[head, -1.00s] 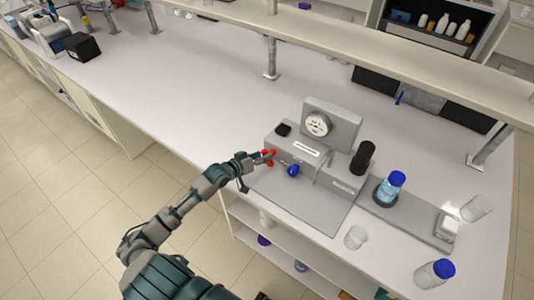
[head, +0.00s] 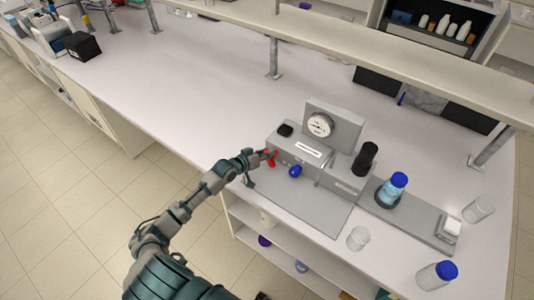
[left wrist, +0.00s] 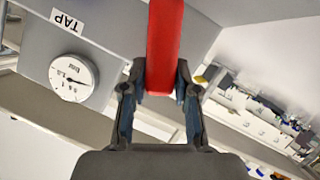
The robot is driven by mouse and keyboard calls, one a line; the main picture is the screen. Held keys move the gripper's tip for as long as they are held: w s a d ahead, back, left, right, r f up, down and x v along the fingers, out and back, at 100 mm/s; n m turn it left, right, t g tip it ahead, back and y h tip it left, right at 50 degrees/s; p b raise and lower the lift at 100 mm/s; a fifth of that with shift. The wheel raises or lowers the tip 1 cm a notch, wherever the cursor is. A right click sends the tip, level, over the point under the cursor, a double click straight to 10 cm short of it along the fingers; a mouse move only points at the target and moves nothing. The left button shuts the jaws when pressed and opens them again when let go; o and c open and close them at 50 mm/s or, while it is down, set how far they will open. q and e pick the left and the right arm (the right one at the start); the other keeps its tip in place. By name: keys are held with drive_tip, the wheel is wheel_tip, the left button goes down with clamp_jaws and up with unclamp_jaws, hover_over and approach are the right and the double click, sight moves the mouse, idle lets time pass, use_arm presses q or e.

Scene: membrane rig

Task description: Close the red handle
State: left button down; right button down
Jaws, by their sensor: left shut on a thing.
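The red handle (head: 271,160) is on the front left of the grey membrane rig (head: 342,172). My left gripper (head: 265,156) reaches it from the left. In the left wrist view the red handle (left wrist: 165,40) runs as a long red bar between the two dark fingers of my left gripper (left wrist: 161,78), which are shut on it. Its far end is cut off by the picture's top edge. A blue handle (head: 295,171) is just right of the red one. My right gripper is not in view.
A round gauge (head: 319,125) stands on the rig; it also shows in the left wrist view (left wrist: 74,77). To the right are a black cylinder (head: 366,158), a blue-capped bottle (head: 392,188) and an empty beaker (head: 358,238).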

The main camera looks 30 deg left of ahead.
use_arm(q)
drive_tip(key=m+p, duration=0.1)
drive_tip(key=p, duration=0.3)
drive_tip(key=shift+d+r+y, duration=0.1)
drive_tip(key=shift+r+y, duration=0.3)
drive_tip(key=d+m+y+p, duration=0.1)
drive_tip(key=m+p, duration=0.1)
drive_tip(key=p, duration=0.2)
drive_tip(key=shift+d+f+m+y, duration=0.1)
drive_tip(key=shift+m+y, duration=0.2)
drive_tip(key=shift+f, duration=0.2)
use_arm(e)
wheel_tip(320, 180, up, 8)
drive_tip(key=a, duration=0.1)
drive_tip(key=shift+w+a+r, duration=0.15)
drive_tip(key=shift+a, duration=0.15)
use_arm(q)
drive_tip(key=c, duration=0.9)
unclamp_jaws()
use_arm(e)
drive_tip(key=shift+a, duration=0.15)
